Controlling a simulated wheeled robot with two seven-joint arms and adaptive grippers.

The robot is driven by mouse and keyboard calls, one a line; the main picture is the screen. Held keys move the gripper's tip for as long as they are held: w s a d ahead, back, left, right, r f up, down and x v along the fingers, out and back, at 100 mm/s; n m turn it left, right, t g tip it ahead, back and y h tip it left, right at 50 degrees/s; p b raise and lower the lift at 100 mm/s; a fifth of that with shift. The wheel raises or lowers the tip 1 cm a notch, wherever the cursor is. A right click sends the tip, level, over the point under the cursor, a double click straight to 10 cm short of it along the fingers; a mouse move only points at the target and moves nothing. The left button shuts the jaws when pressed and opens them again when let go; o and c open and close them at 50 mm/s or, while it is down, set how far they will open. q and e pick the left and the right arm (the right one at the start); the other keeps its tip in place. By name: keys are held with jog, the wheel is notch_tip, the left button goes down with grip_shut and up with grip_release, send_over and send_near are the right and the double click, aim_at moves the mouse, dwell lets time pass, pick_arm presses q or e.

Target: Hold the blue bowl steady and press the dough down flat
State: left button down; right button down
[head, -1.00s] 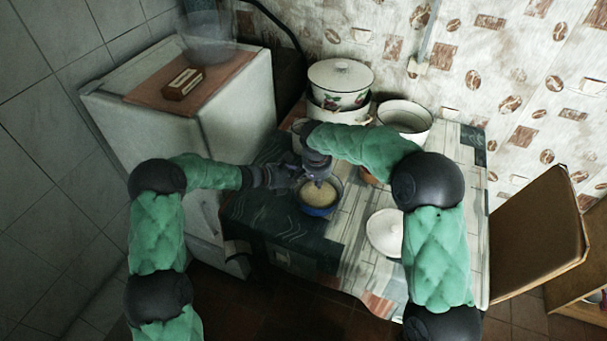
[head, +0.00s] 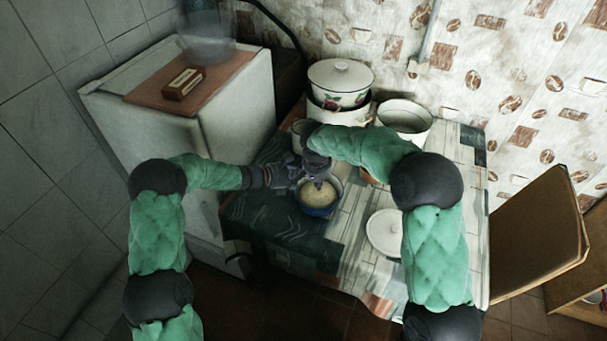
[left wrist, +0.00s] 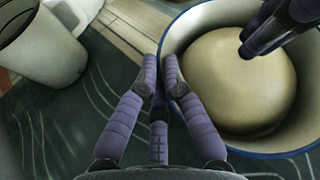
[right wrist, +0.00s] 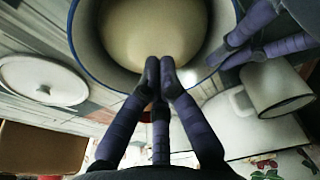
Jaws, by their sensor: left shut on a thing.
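The blue bowl (head: 317,212) stands near the middle of the table, with pale round dough (head: 326,194) inside it. In the left wrist view the dough (left wrist: 240,80) is a smooth, rounded mass filling much of the bowl. My left gripper (left wrist: 162,78) is shut on the bowl's rim. My right gripper (head: 319,182) is over the bowl from the back, pointing down, its fingers together with nothing between them. In the right wrist view its fingertips (right wrist: 158,72) overlap the dough's edge; I cannot tell whether they touch it.
A grey-white mug (left wrist: 45,48) stands beside the bowl, near my left gripper. A big lidded pot (head: 340,85) and an open white pot (head: 405,117) are at the back. A white lid (head: 385,233) lies to the right. The dark front-left of the table (head: 265,222) is clear.

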aim_at(318, 192)
jog(key=shift+s+x, duration=0.2)
jog(key=shift+x, duration=0.85)
jog(key=shift+s+x, duration=0.2)
jog(key=shift+x, duration=0.85)
dwell(0.6)
jog(key=shift+a, duration=0.15)
jog(key=shift+w+d+v, duration=0.1)
jog(key=shift+w+v, duration=0.15)
jog(key=shift+v, duration=1.05)
jog(key=shift+w+d+v, duration=0.1)
jog(key=shift+w+v, duration=0.15)
jog(key=shift+v, duration=1.05)
jog(key=shift+w+d+v, duration=0.1)
jog(key=shift+w+v, duration=0.15)
jog(key=shift+v, duration=1.05)
jog(key=shift+r, duration=0.2)
pick_arm(q)
jog(key=c, duration=1.3)
grip_release()
jog(key=v, duration=1.2)
